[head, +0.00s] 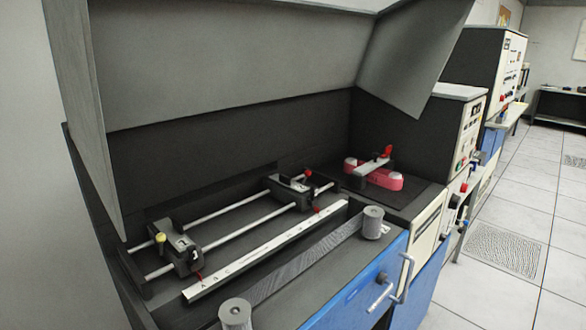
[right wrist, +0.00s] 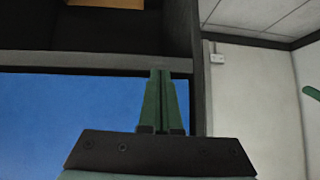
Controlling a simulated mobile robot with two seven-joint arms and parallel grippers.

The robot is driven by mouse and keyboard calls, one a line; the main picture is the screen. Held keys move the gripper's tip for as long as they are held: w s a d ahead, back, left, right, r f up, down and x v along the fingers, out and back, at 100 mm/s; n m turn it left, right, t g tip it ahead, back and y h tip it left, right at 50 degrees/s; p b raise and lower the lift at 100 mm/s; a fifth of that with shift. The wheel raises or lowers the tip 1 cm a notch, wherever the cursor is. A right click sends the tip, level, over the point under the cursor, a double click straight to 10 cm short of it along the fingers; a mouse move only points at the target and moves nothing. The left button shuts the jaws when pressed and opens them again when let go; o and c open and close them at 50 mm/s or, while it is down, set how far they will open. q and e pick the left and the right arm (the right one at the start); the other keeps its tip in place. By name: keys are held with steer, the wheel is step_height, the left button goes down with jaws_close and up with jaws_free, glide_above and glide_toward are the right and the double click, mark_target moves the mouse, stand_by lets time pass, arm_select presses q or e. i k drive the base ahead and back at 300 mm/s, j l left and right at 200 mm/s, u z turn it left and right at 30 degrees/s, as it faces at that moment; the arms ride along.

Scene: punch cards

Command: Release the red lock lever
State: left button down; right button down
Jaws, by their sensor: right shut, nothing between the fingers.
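A small red lever (head: 388,150) stands up from the metal arm above a pinkish-red part with white ends (head: 375,176), on the dark deck at the right. A smaller red knob (head: 308,173) sits on the dark carriage (head: 291,192) at the far end of two steel rails. I cannot tell from the picture which of these is the lock lever. My right gripper (right wrist: 161,73) shows only in the right wrist view; its green fingers are together with nothing between them. It is away from both red parts, neither of which shows in that view. My left gripper is not in view.
A nearer carriage with a yellow knob (head: 184,252) sits on the rails. A marked white strip (head: 270,250) and grey rollers (head: 373,223) lie in front. A grey hood (head: 230,60) overhangs the machine. Blue doors (head: 358,296) with handles face the open tiled floor (head: 510,245).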

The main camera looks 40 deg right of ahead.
mark_target(306, 173)
steer(key=k+l+u, duration=0.1)
steer(key=l+u, duration=0.15)
steer(key=l, duration=0.2)
steer(key=k+l+u, duration=0.1)
steer(key=l+u, duration=0.15)
steer(key=l, duration=0.2)
steer(key=k+l, duration=0.1)
steer(key=l, duration=0.2)
steer(key=k+l+u, duration=0.15)
steer(key=l, duration=0.45)
steer(key=k+l, duration=0.15)
steer(key=l, duration=0.25)
steer(key=k+l, duration=0.15)
steer(key=l, duration=0.25)
steer(key=k+l+u, duration=0.1)
steer(key=l, duration=0.3)
steer(key=k+l, duration=0.2)
steer(key=l, duration=0.2)
